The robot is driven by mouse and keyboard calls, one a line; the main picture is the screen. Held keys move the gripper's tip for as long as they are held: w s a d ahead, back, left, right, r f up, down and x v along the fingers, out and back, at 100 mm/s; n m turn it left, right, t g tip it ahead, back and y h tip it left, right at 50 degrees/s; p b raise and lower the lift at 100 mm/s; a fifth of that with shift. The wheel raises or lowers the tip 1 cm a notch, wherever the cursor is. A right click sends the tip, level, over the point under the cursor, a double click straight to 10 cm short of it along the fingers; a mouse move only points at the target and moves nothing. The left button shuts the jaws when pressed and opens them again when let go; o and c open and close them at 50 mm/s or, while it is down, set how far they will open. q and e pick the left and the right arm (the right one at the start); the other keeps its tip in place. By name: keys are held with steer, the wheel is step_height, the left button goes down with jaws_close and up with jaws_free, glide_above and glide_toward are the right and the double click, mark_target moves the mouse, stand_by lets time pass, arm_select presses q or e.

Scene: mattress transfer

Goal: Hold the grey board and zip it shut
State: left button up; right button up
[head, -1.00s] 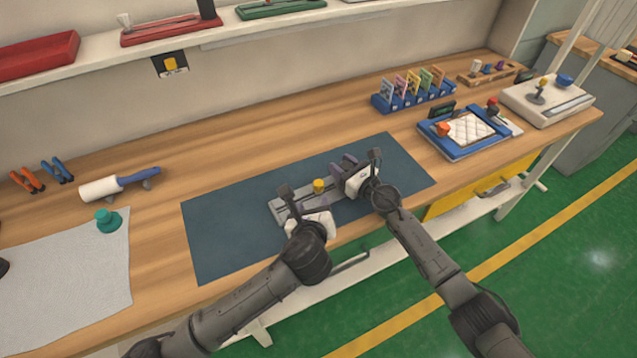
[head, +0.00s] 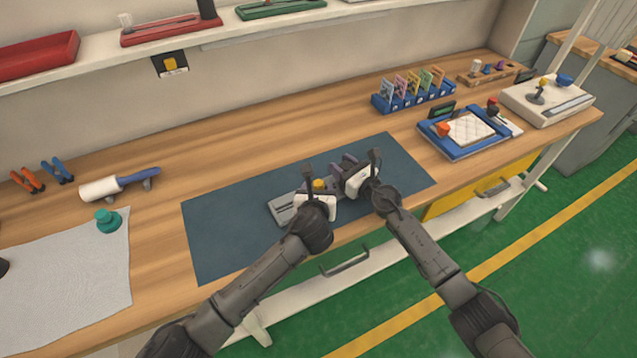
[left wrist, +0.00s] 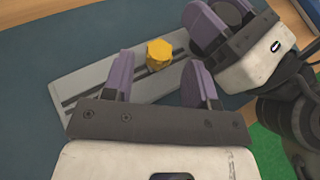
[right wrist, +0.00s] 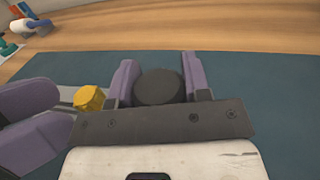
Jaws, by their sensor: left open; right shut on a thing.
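The grey board (head: 282,210) lies on the dark blue mat, with a slot along it and a yellow knob (head: 319,184) on top. In the left wrist view the board (left wrist: 75,88) runs under my left gripper (left wrist: 163,80). That gripper is open, and the yellow knob (left wrist: 159,54) shows in the gap between its purple fingers, just past them. My right gripper (head: 347,166) is at the board's right end. In the right wrist view it (right wrist: 158,78) is shut on a dark round piece (right wrist: 158,88). The board's right end is mostly hidden by the grippers.
The dark blue mat (head: 225,225) is clear around the board. My two grippers are close side by side. A blue tray (head: 445,146) and card rack (head: 412,95) stand right; a white roller (head: 100,189) and green knob (head: 107,222) are left.

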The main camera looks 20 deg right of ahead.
mark_target(318, 185)
arm_select(q)
steer(key=shift+x, duration=2.1)
jaws_close()
steer(key=shift+a, duration=0.1)
